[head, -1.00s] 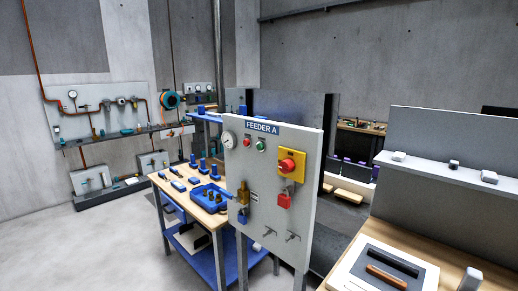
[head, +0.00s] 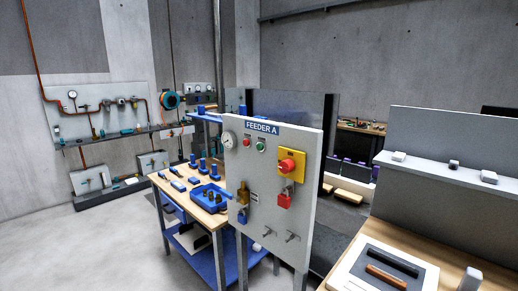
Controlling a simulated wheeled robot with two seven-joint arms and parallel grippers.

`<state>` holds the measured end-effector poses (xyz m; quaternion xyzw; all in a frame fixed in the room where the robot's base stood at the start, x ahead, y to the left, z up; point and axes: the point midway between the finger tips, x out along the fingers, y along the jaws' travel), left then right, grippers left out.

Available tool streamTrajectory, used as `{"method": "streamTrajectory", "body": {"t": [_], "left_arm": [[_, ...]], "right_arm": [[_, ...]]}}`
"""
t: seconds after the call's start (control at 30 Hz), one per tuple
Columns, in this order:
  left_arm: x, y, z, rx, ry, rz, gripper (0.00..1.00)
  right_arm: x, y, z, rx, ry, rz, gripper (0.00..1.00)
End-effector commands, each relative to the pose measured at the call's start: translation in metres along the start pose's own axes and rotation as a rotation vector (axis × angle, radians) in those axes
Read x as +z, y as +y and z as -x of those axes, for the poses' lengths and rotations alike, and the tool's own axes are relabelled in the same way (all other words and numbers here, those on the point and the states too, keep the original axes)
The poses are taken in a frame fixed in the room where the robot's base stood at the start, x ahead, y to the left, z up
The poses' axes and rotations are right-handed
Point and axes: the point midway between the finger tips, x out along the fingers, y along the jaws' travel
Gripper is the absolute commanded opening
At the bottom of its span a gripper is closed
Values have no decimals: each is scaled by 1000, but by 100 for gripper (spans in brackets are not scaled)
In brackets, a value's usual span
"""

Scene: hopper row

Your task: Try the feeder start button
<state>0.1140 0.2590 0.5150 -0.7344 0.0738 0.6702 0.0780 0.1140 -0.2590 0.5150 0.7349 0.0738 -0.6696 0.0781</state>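The grey feeder panel (head: 265,203) stands upright in the middle of the head view, with a blue sign (head: 262,128) reading FEEDER A. Below the sign sit a small green button (head: 261,146) and a small red button (head: 246,142) to its left. A red rotary switch (head: 287,165) is on a yellow plate (head: 299,155). A red padlock (head: 284,200) hangs below it. A brass-coloured fitting (head: 242,193) with a blue padlock (head: 242,215) is at the panel's lower left. Neither of my grippers is in view.
A wooden-topped workbench (head: 166,190) with blue tools and a blue tray (head: 209,199) stands behind and left of the panel. The floor (head: 90,245) at left is clear.

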Motion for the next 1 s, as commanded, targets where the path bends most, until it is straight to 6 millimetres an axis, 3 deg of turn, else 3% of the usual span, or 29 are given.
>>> {"method": "streamTrajectory", "body": {"t": [0.13,0.3,0.37,1.0], "left_arm": [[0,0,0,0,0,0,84],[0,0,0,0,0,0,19],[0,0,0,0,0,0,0],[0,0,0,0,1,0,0]], "right_arm": [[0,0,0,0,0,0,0],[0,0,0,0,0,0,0],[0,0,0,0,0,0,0],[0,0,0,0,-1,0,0]]}}
